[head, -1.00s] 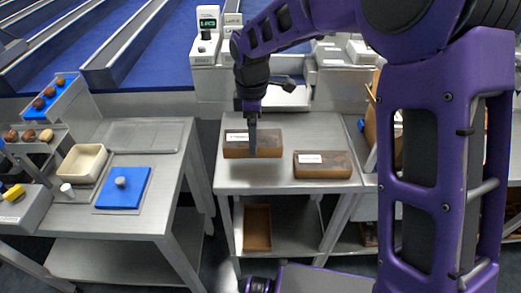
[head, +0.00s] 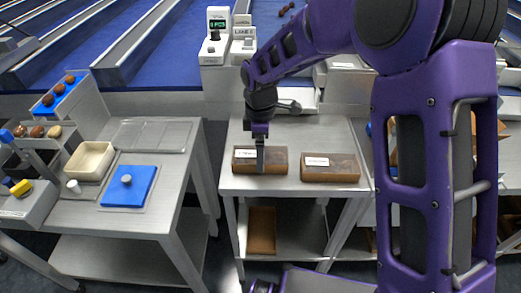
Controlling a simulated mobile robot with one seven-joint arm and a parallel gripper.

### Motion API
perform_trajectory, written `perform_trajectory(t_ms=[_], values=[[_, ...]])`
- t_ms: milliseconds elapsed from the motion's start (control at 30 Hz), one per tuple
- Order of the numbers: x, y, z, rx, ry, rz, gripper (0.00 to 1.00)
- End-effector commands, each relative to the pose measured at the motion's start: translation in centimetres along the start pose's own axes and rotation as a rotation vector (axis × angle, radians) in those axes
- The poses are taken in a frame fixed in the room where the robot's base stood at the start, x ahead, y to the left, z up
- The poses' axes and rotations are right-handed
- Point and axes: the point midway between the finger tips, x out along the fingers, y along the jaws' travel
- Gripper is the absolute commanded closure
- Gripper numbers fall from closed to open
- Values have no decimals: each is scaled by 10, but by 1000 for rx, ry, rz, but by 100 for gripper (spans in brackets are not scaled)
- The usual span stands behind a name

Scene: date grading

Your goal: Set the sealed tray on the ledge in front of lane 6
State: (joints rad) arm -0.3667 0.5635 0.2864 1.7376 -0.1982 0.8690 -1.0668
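A brown tray (head: 278,162) with a clear lid and a white label is at the left of the middle steel table (head: 290,187). My gripper (head: 260,160) points down over it, with one finger showing against its near side; the far finger is hidden. The gripper looks shut on this tray. The tray is at or just above the tabletop; I cannot tell if it touches. A second, similar labelled tray (head: 331,174) lies to its right, apart from it. Which lane number belongs to which ledge is too small to read surely.
A display unit (head: 218,32) and steel lane channels (head: 153,45) stand behind. The left table holds a cream bin (head: 91,161), a blue pad (head: 128,187) and a date rack. An empty brown tray (head: 262,231) is on the lower shelf. My arm hides the right side.

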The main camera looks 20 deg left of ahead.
Motion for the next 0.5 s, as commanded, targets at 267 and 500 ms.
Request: perform_trajectory(t_ms=[267,500], values=[[-15,1,0,0,0,3,0],[-65,1,0,1,1,5,0]])
